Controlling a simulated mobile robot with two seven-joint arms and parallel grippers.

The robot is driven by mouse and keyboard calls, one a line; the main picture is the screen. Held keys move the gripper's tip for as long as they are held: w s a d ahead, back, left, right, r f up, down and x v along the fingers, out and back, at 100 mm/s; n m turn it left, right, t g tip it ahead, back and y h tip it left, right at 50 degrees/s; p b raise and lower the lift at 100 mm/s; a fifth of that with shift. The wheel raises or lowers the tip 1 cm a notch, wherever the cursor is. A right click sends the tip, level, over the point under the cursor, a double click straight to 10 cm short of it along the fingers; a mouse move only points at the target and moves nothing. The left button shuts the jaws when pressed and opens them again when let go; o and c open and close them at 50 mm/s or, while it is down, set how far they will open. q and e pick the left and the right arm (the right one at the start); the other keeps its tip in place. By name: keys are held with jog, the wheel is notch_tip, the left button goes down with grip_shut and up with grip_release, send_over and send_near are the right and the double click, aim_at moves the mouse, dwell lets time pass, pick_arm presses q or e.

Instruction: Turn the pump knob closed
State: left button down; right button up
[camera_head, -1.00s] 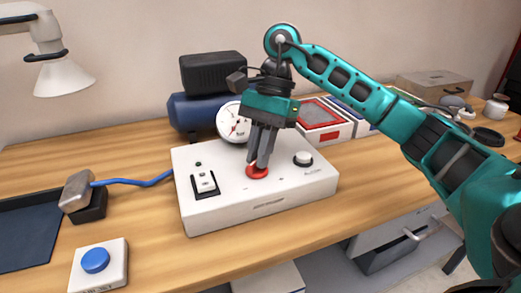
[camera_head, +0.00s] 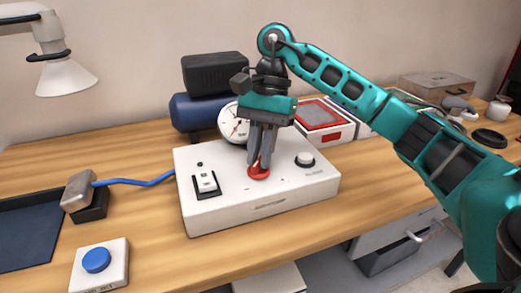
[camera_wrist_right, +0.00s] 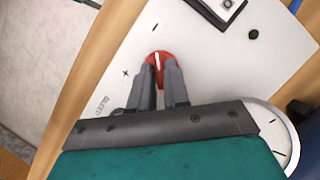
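The red pump knob (camera_head: 258,173) sits on the top front of a white control box (camera_head: 225,216). In the right wrist view the knob (camera_wrist_right: 158,57) is a red disc with a white line on it, partly hidden by the fingers. My right gripper (camera_head: 260,160) points down at the knob from above. Its two fingers stand close on either side of the knob's raised middle, with red showing between the tips; it looks shut on it. My left gripper is in neither view.
The box also carries a white rocker switch (camera_head: 206,181), a white round button (camera_head: 305,159) and a dial gauge (camera_head: 230,127) behind. A blue button (camera_head: 96,260) stands front left. A blue cylinder (camera_head: 185,111) is behind. Bare wood lies right of the box.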

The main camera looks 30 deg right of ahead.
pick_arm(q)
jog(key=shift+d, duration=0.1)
pick_arm(e)
jog(key=o, duration=0.4)
jog(key=shift+c, duration=0.2)
